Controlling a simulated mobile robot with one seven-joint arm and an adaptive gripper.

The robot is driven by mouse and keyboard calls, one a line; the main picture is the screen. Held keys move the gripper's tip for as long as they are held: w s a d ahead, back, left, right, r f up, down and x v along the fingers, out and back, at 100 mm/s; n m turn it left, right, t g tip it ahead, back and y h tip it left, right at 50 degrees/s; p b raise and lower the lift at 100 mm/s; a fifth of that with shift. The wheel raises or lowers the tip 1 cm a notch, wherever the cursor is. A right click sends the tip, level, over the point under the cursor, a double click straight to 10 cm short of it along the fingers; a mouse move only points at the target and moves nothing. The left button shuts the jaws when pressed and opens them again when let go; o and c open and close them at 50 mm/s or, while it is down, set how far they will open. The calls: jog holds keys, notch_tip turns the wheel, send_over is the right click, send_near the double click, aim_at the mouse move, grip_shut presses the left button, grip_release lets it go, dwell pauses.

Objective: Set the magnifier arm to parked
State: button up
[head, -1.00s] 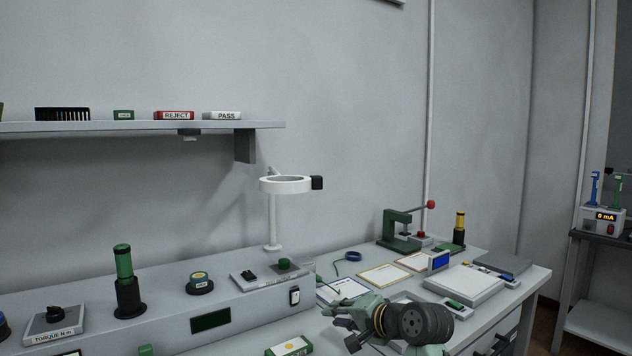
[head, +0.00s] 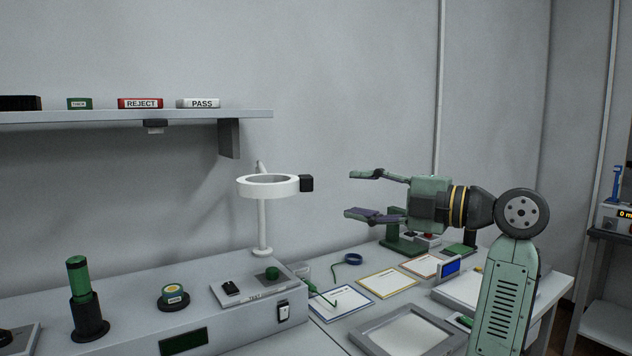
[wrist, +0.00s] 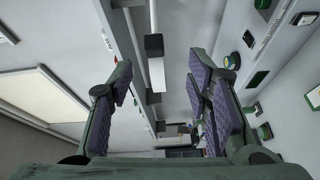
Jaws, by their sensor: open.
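The magnifier is a white ring head (head: 267,186) on a thin white post (head: 262,226) that stands at the back of the grey bench console. A black block (head: 306,183) sits on the ring's right side. My gripper (head: 352,194) is open and empty, to the right of the black block with a gap between them. Its fingers point left, at about the block's height. In the wrist view, a black block (wrist: 154,44), seemingly the magnifier's, shows between my open fingers (wrist: 161,78), with a white part beside it.
A shelf (head: 130,117) with REJECT and PASS boxes hangs on the wall to the left. The console (head: 235,322) carries knobs and a green cylinder (head: 80,281). A green press (head: 403,245) stands behind my gripper. A framed tray (head: 408,335) and papers lie on the bench below.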

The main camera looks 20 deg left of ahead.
aim_at(312, 184)
jog(key=shift+n, duration=0.6)
jog(key=p+x, duration=0.1)
jog(key=x, duration=0.2)
jog(key=p+x, duration=0.1)
jog(key=x, duration=0.3)
jog(key=r+p+x, duration=0.1)
jog(key=x, duration=0.2)
jog(key=shift+s+a+p, duration=0.2)
jog(key=shift+a+p, duration=0.1)
jog(key=shift+p, duration=0.05)
jog(key=shift+c, duration=0.6)
grip_shut()
